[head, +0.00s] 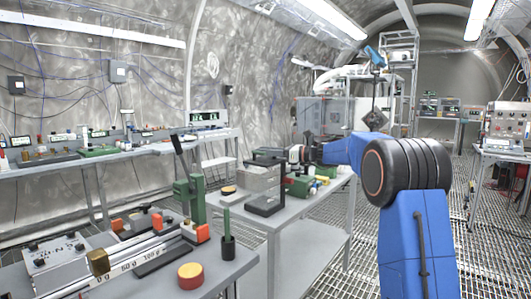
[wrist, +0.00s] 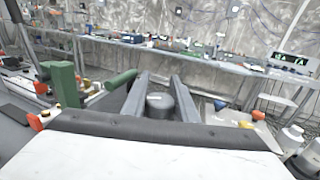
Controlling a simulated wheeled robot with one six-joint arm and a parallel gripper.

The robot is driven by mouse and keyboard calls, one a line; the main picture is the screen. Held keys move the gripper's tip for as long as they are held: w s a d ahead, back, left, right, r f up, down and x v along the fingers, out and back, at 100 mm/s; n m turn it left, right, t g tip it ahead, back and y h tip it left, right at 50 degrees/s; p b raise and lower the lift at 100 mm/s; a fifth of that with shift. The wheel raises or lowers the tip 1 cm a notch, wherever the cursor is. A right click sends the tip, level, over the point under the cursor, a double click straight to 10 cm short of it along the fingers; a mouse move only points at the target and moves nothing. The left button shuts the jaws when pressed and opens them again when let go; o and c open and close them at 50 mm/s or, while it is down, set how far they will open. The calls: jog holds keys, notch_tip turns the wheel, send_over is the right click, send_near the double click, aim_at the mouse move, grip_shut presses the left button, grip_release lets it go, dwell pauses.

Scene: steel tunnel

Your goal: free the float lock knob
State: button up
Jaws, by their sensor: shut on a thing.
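A dark grey round knob (wrist: 160,104) with a small pale mark on top shows in the middle of the wrist view; I take it for the float lock knob. My gripper (wrist: 159,82) is shut on it, with one grey finger along each side. The lower part of the knob and what it sits on are hidden by the fingers and the dark padded edge of my own wrist. In the head view my blue arm reaches over the middle bench (head: 275,222), and I cannot make out the fingertips or the knob there.
In the wrist view a green post (wrist: 65,85) and green cylinder (wrist: 120,80) stand left of the fingers, and white bottles (wrist: 290,138) stand right. In the head view, a near bench (head: 225,268) holds a rail device and a red-yellow round piece (head: 190,276). Grated floor is clear between benches.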

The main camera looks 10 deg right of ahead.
dwell(0.3)
jog(key=o, duration=1.1)
jog(key=shift+c, duration=0.2)
